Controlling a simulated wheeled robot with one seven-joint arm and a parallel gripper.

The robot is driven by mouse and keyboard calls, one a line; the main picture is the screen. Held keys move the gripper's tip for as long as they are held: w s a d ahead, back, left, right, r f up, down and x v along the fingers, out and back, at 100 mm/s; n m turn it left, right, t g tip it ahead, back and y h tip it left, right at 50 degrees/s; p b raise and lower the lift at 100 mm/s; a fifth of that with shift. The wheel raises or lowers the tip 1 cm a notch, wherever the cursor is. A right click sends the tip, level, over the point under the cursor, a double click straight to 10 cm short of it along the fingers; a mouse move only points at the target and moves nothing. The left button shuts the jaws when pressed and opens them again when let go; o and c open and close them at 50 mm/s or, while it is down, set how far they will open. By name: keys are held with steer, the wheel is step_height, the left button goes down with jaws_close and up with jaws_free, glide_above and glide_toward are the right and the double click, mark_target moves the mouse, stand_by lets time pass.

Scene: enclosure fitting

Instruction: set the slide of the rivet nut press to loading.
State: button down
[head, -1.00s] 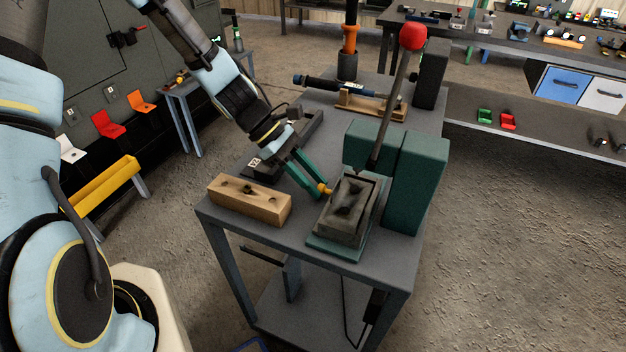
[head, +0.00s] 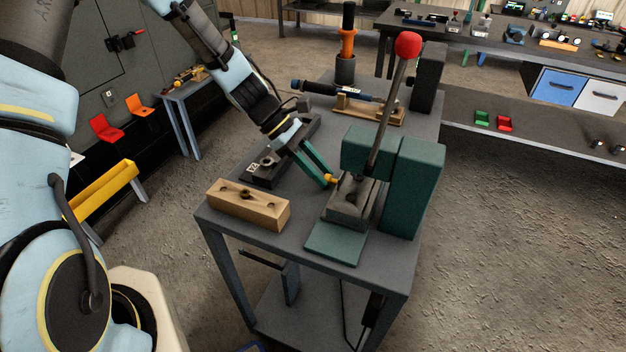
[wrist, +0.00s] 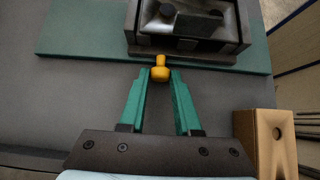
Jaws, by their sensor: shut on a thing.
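The rivet nut press (head: 416,185) is a green body with a long lever ending in a red ball (head: 408,45). Its dark grey slide (head: 350,206) sits on the green base plate (head: 335,245), in under the press head. A bare stretch of plate shows in front of the slide. My gripper (head: 328,181) has green fingers and is shut on the slide's yellow knob (head: 333,179) at the slide's left side. The wrist view shows the knob (wrist: 160,72) between the fingertips (wrist: 158,78), with the slide (wrist: 190,45) just beyond it.
A wooden block with holes (head: 248,206) lies at the table's front left. A dark block (head: 263,167) lies behind it, near my wrist. A screwdriver-like tool rests on a wooden stand (head: 370,108) farther back. The table's (head: 300,236) front edge is close.

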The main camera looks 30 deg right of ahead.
mark_target(336, 153)
steer(key=w+d, duration=0.2)
steer(key=d, duration=0.1)
steer(key=w+d, duration=0.2)
steer(key=d, duration=0.1)
steer(key=w+d, duration=0.2)
steer(key=d, duration=0.1)
steer(key=shift+d, duration=0.2)
steer(key=shift+w+d+r, duration=0.1)
steer(key=shift+w+d, duration=0.05)
steer(key=shift+w, duration=0.05)
steer(key=c, duration=0.6)
jaws_free()
steer(key=b+v, duration=0.3)
steer(key=v, duration=0.7)
steer(key=shift+w+r, duration=0.2)
steer(key=shift+r, duration=0.1)
